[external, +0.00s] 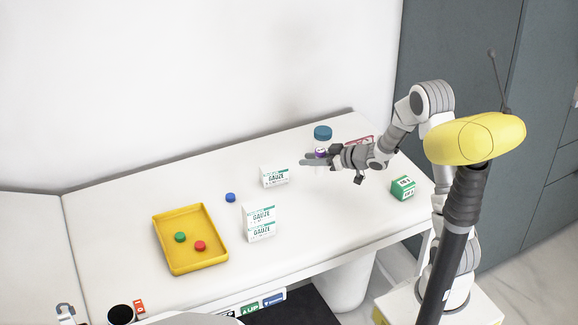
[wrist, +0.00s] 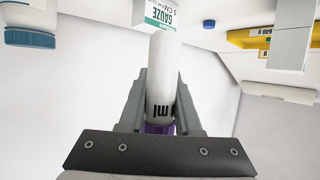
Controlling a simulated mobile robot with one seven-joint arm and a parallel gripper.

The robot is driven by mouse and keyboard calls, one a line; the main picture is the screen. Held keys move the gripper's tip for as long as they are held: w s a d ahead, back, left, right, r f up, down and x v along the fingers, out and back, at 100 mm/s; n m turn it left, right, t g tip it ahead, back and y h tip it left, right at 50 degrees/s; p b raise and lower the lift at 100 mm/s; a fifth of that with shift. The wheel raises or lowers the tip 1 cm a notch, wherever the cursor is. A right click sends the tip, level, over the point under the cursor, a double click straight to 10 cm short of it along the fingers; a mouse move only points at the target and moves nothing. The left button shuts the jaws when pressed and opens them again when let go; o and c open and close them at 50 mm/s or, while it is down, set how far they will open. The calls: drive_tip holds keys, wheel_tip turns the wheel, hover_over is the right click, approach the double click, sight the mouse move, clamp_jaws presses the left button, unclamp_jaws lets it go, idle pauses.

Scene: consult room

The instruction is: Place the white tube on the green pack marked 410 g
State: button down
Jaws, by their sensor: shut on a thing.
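My gripper (external: 318,160) is shut on a white tube (wrist: 161,65) with a purple cap (wrist: 158,128). In the wrist view the tube lies between the two fingers (wrist: 160,105), its cap towards the palm and black print ending in "ml" on its side. In the external view only a bit of purple (external: 320,153) shows by the fingers; the white body is hard to make out against the table. The green pack (external: 403,188), green with white labelled faces, stands at the table's right end, right of and nearer than my gripper. Its print is too small to read.
A blue-lidded container (external: 322,133) stands just behind my gripper. Two white gauze boxes (external: 275,176) (external: 259,222) and a blue cap (external: 230,197) are to the left. A yellow tray (external: 163,240) holds a green and a red cap. The table between gripper and green pack looks clear.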

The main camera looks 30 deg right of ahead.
drive_tip(key=s+d+r+m+t+h, duration=0.1)
drive_tip(key=s+d+r, duration=0.15)
drive_tip(key=d, duration=0.95)
wheel_tip(320, 180, up, 3)
drive_tip(key=m+t+h+p, duration=0.1)
drive_tip(key=m+h+p, duration=0.1)
drive_tip(key=m+h, duration=0.1)
hover_over(401, 187)
drive_tip(key=w+d, duration=0.3)
drive_tip(key=d, duration=0.1)
drive_tip(key=s+d+h, duration=0.1)
drive_tip(key=s+d, duration=0.4)
drive_tip(key=s, duration=0.2)
drive_tip(key=shift+m, duration=0.4)
drive_tip(key=w+a+f+b, duration=0.1)
drive_tip(key=w+a+f, duration=0.1)
drive_tip(key=w, duration=0.1)
drive_tip(key=w+a+f+b, duration=0.2)
drive_tip(key=w, duration=0.1)
drive_tip(key=w+a+f+b, duration=0.2)
drive_tip(key=w+a, duration=0.1)
drive_tip(key=shift+a+f, duration=0.1)
drive_tip(key=shift+w+f+b, duration=0.1)
drive_tip(key=shift+f+b, duration=1.2)
drive_tip(key=shift+f, duration=0.65)
drive_tip(key=shift+f, duration=0.2)
drive_tip(key=c, duration=0.6)
unclamp_jaws()
